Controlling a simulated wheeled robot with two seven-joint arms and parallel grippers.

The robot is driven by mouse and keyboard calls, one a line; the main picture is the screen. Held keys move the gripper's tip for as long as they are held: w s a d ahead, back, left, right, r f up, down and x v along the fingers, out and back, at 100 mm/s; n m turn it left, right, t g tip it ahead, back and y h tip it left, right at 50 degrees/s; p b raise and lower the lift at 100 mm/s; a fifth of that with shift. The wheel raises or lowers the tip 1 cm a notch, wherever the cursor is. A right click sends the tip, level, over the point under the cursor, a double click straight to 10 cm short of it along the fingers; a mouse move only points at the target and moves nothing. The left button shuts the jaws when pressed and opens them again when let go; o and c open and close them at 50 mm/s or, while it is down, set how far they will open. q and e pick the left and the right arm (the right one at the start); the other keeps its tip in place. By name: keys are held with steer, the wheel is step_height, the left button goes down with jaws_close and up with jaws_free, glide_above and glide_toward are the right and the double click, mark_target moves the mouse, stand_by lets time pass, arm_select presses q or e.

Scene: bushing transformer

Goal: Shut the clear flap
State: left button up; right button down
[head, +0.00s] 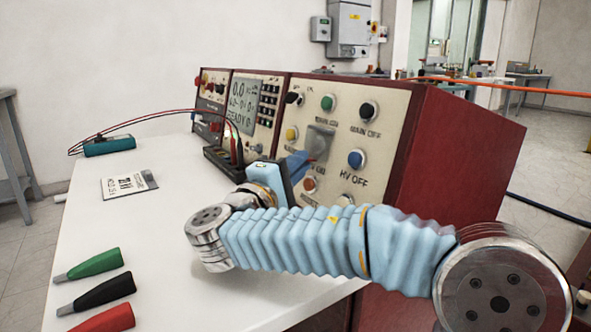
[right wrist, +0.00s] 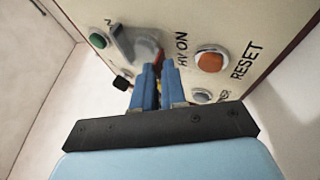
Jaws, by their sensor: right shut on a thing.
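The clear flap (head: 320,141) is a grey, see-through cover on the slanted panel, above the HV ON label. It also shows in the right wrist view (right wrist: 145,45), just beyond my fingertips. My right gripper (head: 300,160) reaches to the flap's lower edge, its blue fingers close together. In the right wrist view the fingertips (right wrist: 152,70) are at the flap's lower side, shut on its edge; the exact contact is small and partly hidden by the fingers. My left gripper is not in view.
An orange button (right wrist: 212,58) labelled RESET is close beside my fingers. A blue HV OFF button (head: 356,159) and a green button (head: 328,103) are around the flap. Green, black and red-handled tools (head: 96,291) lie at the table's front left. The table's middle is clear.

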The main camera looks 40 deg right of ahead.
steer(key=shift+s+d+r, duration=0.1)
steer(key=shift+d, duration=0.2)
steer(key=c, duration=1.2)
jaws_free()
steer(key=shift+d, duration=0.1)
steer(key=shift+o, duration=0.2)
steer(key=v, duration=0.7)
steer(key=shift+a, duration=0.35)
